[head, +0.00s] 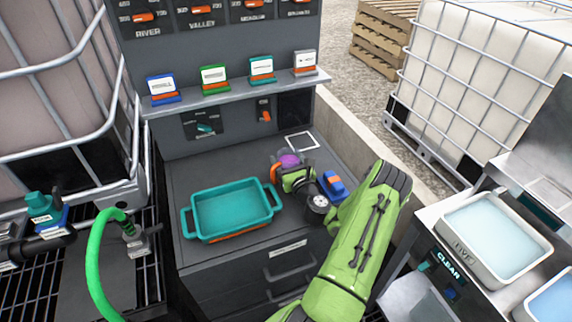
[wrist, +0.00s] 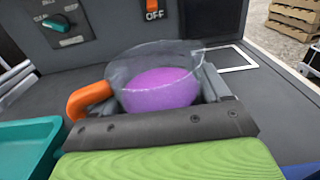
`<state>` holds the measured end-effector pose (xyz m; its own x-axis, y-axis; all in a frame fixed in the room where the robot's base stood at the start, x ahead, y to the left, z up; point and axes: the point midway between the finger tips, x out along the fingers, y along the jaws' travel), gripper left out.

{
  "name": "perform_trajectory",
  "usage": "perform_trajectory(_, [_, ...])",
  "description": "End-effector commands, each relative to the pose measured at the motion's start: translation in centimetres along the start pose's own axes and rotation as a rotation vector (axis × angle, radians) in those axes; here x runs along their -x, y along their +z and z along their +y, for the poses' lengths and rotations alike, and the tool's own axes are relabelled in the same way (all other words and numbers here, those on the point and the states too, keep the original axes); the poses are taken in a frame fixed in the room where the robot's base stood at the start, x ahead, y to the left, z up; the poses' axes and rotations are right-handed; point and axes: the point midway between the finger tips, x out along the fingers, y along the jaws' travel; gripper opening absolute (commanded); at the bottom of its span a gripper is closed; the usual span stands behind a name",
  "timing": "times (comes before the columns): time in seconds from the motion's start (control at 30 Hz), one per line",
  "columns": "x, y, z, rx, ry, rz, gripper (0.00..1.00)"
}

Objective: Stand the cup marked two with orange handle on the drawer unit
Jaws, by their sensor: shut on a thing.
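A clear cup (wrist: 185,62) with an orange handle (wrist: 90,99) and purple contents (wrist: 158,90) is between the jaws of my gripper (head: 290,176). My gripper is shut on the cup, and the handle points left. The cup looks upright. In the head view the purple contents (head: 289,161) and orange handle (head: 275,173) show just beyond the gripper. The cup is over the dark top of the drawer unit (head: 185,172); whether its base touches the top is hidden by the gripper. No mark "two" can be read on the cup.
A teal tray (head: 186,224) with handles stands left of the cup. A blue and orange item (head: 333,184) lies to the right, close to my arm. A white outlined square (head: 301,141) marks the top behind the cup. A shelf (head: 235,87) with several labelled stands runs above.

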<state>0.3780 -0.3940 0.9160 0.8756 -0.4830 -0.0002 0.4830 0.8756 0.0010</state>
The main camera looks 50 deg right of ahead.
Motion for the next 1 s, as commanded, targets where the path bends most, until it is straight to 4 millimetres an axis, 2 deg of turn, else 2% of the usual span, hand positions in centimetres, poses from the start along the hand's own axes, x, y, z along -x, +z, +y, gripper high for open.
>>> perform_trajectory(0.3, [0.0, -0.3, 0.0, 0.000, 0.000, -0.004, 0.29])
perform_trajectory(0.33, [0.0, -0.4, 0.0, 0.001, 0.000, -0.003, 0.79])
perform_trajectory(0.47, [0.0, -0.3, 0.0, 0.001, 0.000, -0.003, 0.98])
perform_trajectory(0.77, [0.1, 0.1, 0.0, 0.000, 0.000, -0.001, 1.00])
perform_trajectory(0.87, [2.0, -0.2, -0.1, -0.006, -0.003, 0.004, 1.00])
perform_trajectory(1.0, [5.8, -0.3, -0.2, -0.013, -0.007, 0.002, 1.00])
